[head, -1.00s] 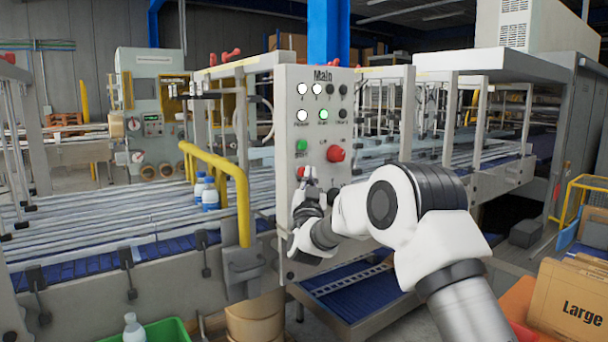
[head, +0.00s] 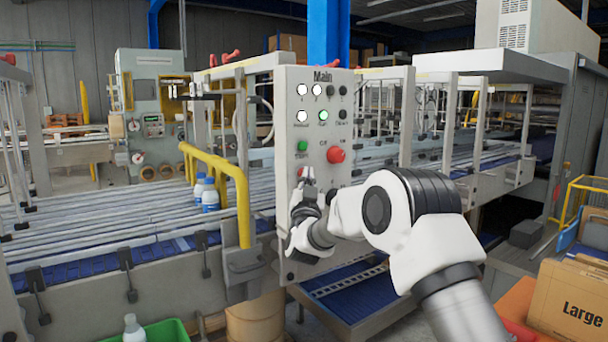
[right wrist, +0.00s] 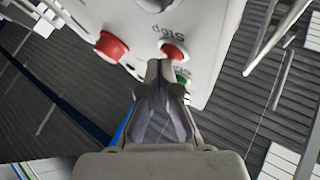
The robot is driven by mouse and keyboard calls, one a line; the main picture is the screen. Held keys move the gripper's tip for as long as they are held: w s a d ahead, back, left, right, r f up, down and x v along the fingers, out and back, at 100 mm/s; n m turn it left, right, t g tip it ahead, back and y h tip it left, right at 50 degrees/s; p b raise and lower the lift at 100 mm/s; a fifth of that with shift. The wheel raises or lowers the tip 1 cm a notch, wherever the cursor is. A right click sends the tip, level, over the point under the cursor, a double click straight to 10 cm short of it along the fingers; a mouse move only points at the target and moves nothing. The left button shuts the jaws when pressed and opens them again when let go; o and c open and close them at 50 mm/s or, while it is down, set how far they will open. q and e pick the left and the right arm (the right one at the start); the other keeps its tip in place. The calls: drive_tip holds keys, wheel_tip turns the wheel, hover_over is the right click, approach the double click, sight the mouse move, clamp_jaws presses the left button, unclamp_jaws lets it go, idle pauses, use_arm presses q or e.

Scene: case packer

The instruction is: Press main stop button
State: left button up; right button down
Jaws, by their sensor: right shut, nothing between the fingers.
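The control panel (head: 312,100) is headed "Main" in the head view. On its lower half are a green button (head: 302,146), a large red knob (head: 336,154) and a smaller red button (head: 301,172), partly hidden by my right gripper (head: 307,180). The right wrist view shows the panel upside down. There the smaller red button (right wrist: 172,50) has the label "Stop", and the large red knob (right wrist: 112,46) is to its left. My right gripper (right wrist: 160,68) is shut and empty, its tips just below the stop button. Contact cannot be told. My left gripper is not in view.
A yellow rail (head: 237,185) stands left of the panel, beside a conveyor (head: 100,220) carrying blue-and-white bottles (head: 210,195). A green crate (head: 172,331) is at the bottom left. A cardboard box marked "Large" (head: 568,305) is at the lower right.

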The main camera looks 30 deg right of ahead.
drive_tip(key=shift+w, duration=0.2)
drive_tip(key=shift+s, duration=0.1)
drive_tip(key=shift+s+b, duration=0.7)
drive_tip(key=shift+s, duration=0.15)
drive_tip(key=s+b, duration=0.2)
drive_tip(key=s, duration=0.1)
drive_tip(key=s+b, duration=0.1)
drive_tip(key=s, duration=0.1)
drive_tip(key=shift+d, duration=0.25)
